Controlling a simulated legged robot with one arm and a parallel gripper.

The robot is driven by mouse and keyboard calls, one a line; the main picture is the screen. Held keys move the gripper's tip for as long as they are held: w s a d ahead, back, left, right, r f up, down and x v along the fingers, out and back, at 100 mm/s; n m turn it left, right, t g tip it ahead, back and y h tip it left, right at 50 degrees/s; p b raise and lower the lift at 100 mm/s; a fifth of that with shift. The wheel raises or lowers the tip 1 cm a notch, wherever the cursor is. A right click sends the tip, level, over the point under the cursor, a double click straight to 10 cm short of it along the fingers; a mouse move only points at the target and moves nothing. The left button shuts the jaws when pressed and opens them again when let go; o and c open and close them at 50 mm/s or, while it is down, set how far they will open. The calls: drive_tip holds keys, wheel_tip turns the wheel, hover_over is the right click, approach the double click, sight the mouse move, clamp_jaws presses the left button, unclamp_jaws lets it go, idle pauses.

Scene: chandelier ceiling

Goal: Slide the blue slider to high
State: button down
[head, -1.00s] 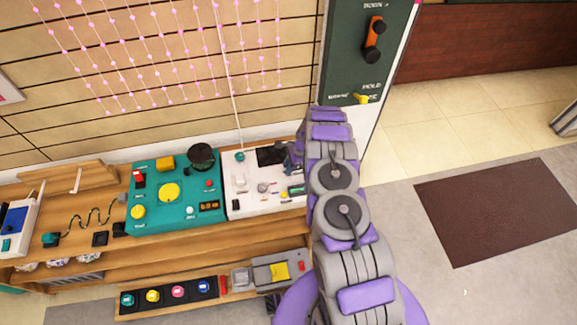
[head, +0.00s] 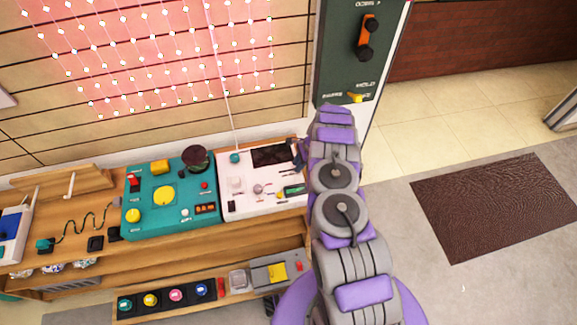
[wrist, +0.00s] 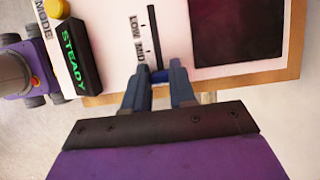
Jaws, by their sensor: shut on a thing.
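In the wrist view, my gripper (wrist: 159,80) is shut on the blue slider (wrist: 158,76), whose blue knob shows between the fingertips. The slider is at the near end of a black slot (wrist: 154,35) in the white panel (wrist: 178,20). LOW and MID are printed beside the slot, and the knob is just past the MID label. Any further label is hidden by my fingers. In the head view, my gripper (head: 298,155) is at the right part of the white panel (head: 232,208), mostly hidden behind my arm.
A dark screen (wrist: 238,30) lies right of the slot, and a green STEADY display (wrist: 78,55) left of it. A teal panel (head: 145,205) stands beside the white one on the wooden bench. A green wall board (head: 345,60) is behind my arm. The floor at right is open.

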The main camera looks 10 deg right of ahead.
drive_tip(key=shift+w+d+r, duration=0.1)
drive_tip(key=shift+d, duration=0.3)
drive_tip(key=c, duration=1.3)
unclamp_jaws()
drive_tip(key=o, duration=0.4)
drive_tip(key=shift+d, duration=0.35)
drive_tip(key=shift+a, duration=0.2)
drive_tip(key=shift+r, duration=0.3)
drive_tip(key=v, duration=0.5)
drive_tip(key=p+v, duration=0.1)
drive_tip(key=v, duration=0.5)
drive_tip(key=p+v, duration=0.1)
drive_tip(key=v, duration=0.4)
drive_tip(key=shift+d+r, duration=0.25)
drive_tip(key=shift+d, duration=0.15)
drive_tip(key=shift+d, duration=0.15)
